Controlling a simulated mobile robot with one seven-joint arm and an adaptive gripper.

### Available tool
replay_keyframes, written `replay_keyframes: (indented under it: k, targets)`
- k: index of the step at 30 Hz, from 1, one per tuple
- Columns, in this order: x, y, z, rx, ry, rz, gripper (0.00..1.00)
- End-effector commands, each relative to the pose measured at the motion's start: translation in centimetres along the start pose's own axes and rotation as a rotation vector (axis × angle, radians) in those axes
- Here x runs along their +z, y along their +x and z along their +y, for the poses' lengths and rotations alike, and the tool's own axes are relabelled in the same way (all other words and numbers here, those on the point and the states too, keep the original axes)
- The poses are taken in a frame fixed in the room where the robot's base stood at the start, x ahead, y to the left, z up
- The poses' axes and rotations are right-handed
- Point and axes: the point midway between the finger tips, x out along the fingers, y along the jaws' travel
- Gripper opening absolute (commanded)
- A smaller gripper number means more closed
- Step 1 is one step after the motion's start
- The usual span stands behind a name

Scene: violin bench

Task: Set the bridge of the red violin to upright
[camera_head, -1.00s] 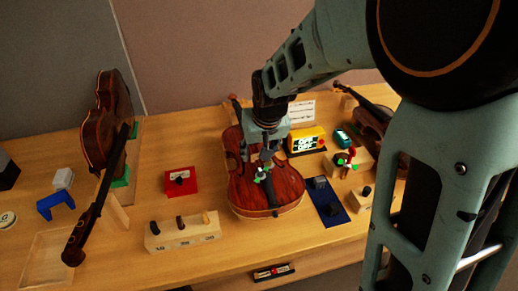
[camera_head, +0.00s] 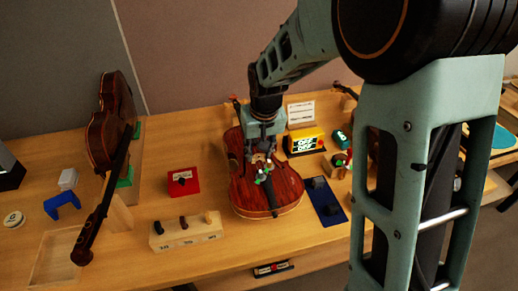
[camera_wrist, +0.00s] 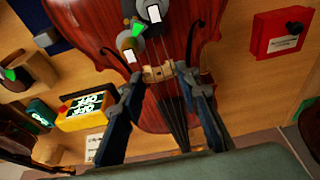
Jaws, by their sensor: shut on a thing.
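The red violin (camera_head: 284,194) lies face up on the bench, neck pointing away from me. Its pale wooden bridge (camera_wrist: 158,74) stands across the strings between my fingertips in the wrist view. My gripper (camera_head: 260,160) is over the middle of the violin's top, pointing down. In the wrist view my gripper (camera_wrist: 162,86) has one finger at each end of the bridge, shut on it. I cannot tell exactly how far the bridge tilts. Small round pieces with green and white marks (camera_wrist: 130,42) show beside the bridge.
A red box (camera_head: 183,181), a peg block (camera_head: 186,231) and a blue mat (camera_head: 327,204) lie close around the violin. A yellow box (camera_head: 305,142) stands behind right. Another violin (camera_head: 109,125) stands upright at left. Bare bench lies at front right of the peg block.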

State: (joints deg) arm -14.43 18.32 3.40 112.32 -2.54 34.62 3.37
Motion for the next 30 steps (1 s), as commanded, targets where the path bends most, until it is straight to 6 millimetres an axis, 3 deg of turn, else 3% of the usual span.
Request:
replay_keyframes:
  k: [4,5,9,20,23,30]
  targets:
    - [0.1,0.0,0.0,0.0,0.0,0.0,0.06]
    - [0.1,0.0,0.0,0.0,0.0,0.0,0.32]
    - [0.0,0.0,0.0,0.0,0.0,0.0,0.48]
    - [-0.1,-0.5,0.0,0.0,0.0,0.003,0.48]
    - [-0.1,-1.8,0.0,0.0,0.0,0.006,0.48]
    - [-0.1,-6.8,0.0,0.001,0.0,0.007,0.48]
